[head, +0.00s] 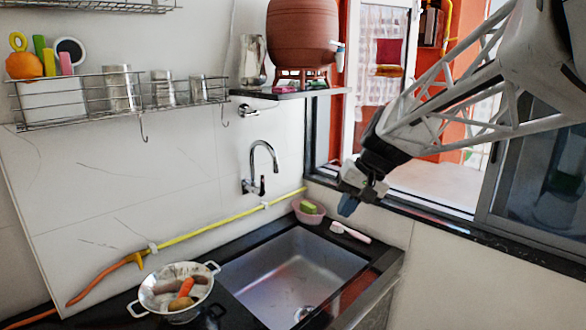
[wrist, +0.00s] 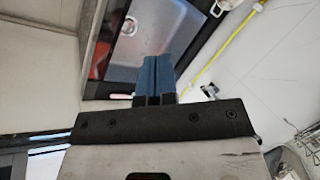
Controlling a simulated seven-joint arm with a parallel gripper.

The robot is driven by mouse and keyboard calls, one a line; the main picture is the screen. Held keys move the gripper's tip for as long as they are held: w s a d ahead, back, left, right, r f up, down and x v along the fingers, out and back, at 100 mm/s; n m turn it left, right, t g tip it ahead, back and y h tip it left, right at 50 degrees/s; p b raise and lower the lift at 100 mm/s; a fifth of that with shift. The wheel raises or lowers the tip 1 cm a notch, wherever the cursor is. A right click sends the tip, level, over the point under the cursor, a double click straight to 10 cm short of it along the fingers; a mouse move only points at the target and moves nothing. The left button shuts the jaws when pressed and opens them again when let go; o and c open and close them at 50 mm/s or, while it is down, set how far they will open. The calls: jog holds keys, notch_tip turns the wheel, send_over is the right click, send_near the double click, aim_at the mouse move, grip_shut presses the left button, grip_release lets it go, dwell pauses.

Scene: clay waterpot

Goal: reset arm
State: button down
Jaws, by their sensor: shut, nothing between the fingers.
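My gripper (head: 349,204) hangs at the end of my white lattice arm on the right of the head view, in front of the window and above the right side of the sink (head: 290,275). Its blue fingers (wrist: 154,76) are together and hold nothing in the wrist view. The sink also shows beyond the fingers in the wrist view (wrist: 160,27). The clay waterpot (head: 303,32) stands upright on a dark shelf, up and left of my gripper and apart from it.
A white colander (head: 146,298) with vegetables stands left of the sink. A pink bowl (head: 309,213) with a sponge and a brush (head: 350,232) lie behind it. A wall faucet (head: 262,165), a wire rack (head: 120,95) and the shelf (head: 290,93) stick out from the wall.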

jog(key=s+d+f+h, duration=0.1)
jog(key=s+d+f, duration=0.1)
jog(key=s, duration=0.7)
jog(key=s+d+f+t+h, duration=0.1)
jog(key=s+f, duration=0.3)
jog(key=s, duration=0.5)
jog(key=s+d+f+h, duration=0.3)
jog(key=s+d, duration=0.1)
jog(key=s, duration=0.5)
jog(key=shift+f+t, duration=0.2)
jog(key=shift+t, duration=0.2)
